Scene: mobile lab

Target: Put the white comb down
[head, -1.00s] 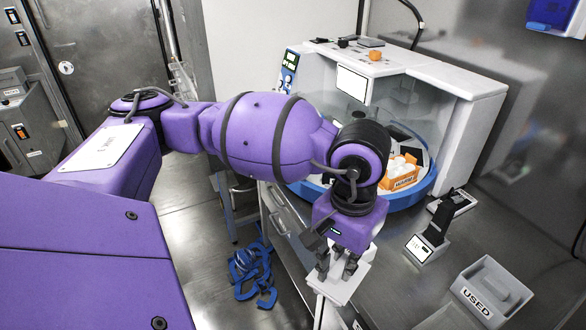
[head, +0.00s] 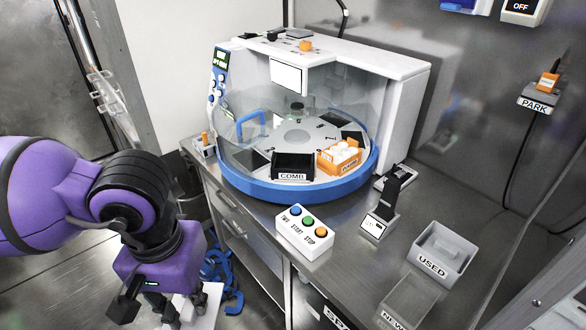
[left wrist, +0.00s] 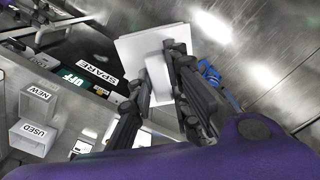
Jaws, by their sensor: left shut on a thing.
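The white comb (left wrist: 130,50) looks like a flat white plate with a raised block in the left wrist view. My left gripper (left wrist: 158,72) is shut on that block. In the head view, my left gripper (head: 186,306) hangs at the lower left, with part of the comb (head: 211,302) showing pale beneath its fingers. It is in the air left of the bench, over the floor. The fingers hide part of the comb. A black holder labelled COMB (head: 293,176) stands on the round deck of the white machine. My right gripper is not in view.
The blue-rimmed deck (head: 268,192) also carries an orange box (head: 330,166). On the bench are a button box (head: 303,243), a black stand (head: 380,213), and bins labelled USED (head: 440,242) and NEW (head: 411,286). Blue items (head: 229,293) lie on the floor.

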